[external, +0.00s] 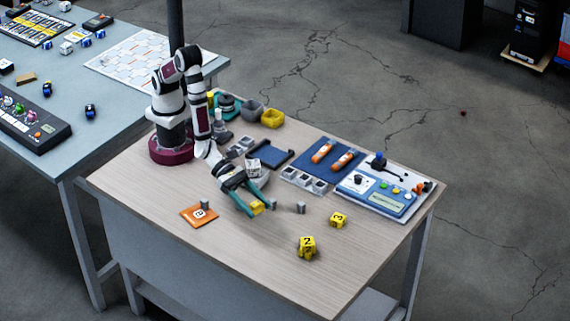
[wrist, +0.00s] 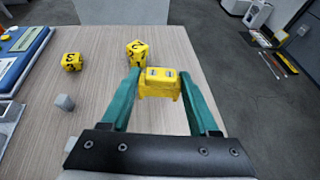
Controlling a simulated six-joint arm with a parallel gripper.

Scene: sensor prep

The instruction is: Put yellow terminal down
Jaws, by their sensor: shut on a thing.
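The yellow terminal (wrist: 160,84) is a small yellow block with two grey-blue contacts on top, held between the teal fingers of my gripper (wrist: 160,92). In the external view the terminal (external: 257,208) shows at the fingertips of my gripper (external: 252,204), low over the front middle of the wooden table. I cannot tell whether its underside touches the tabletop. My gripper is shut on it.
Yellow numbered blocks (external: 307,246) and (external: 338,219) stand to the right on the table. A blue panel (external: 375,196) lies at the right. The front tabletop has free room.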

